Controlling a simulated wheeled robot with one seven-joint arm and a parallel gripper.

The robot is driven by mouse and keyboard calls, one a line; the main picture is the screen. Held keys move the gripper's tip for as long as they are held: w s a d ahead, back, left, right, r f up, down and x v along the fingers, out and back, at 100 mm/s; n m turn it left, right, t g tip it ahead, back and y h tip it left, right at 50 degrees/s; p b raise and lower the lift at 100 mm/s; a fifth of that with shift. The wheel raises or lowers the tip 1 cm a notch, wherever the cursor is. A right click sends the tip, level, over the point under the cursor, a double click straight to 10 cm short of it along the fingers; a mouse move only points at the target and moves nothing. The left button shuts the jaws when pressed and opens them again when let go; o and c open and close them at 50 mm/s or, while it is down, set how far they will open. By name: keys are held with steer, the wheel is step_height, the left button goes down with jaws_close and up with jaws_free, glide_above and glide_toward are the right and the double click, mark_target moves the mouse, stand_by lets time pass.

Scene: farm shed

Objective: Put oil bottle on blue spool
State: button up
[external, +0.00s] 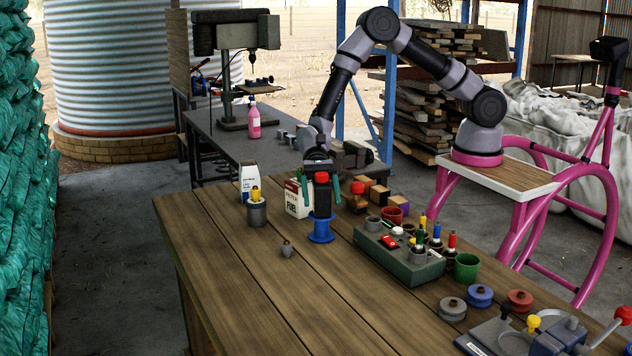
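A dark bottle with a red cap (322,198), which looks like the oil bottle, is upright directly above the blue spool (321,232) and appears to rest on it. The spool stands on the wooden table. My gripper (321,191) points down over the bottle, with one teal finger on each side of it. The fingers look spread, with a small gap between them and the bottle. The palm is just above the red cap. Exact contact between bottle and spool is hard to make out.
Wooden blocks (379,195) and a green-grey organizer (405,262) are to the right. The front left of the table (230,275) is mostly clear.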

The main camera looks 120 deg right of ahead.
steer(key=shift+r, duration=0.1)
steer(key=shift+s+d+r, duration=0.1)
steer(key=shift+d+r, duration=0.05)
steer(key=shift+d, duration=0.15)
steer(key=v, duration=1.1)
steer(key=s+a+r+n+g+h, duration=0.1)
steer(key=s+a+r+n+h, duration=0.3)
steer(key=s+r, duration=0.35)
steer(key=s+a+r+n+g+h, duration=0.1)
steer(key=s+a+r+n+g, duration=0.1)
steer(key=s+a+r+n, duration=0.5)
steer(key=s+d+r+n+t+h, duration=0.1)
steer(key=s+r+n+t+h, duration=0.1)
steer(key=s+r, duration=0.3)
steer(key=s+d+r+n+t+h, duration=0.1)
steer(key=s+r+n+t+h, duration=0.2)
steer(key=s, duration=1.1)
step_height(320, 180, up, 3)
steer(key=shift+s+d+r+n, duration=0.25)
steer(key=shift+d+n, duration=0.15)
steer(key=shift+n, duration=0.8)
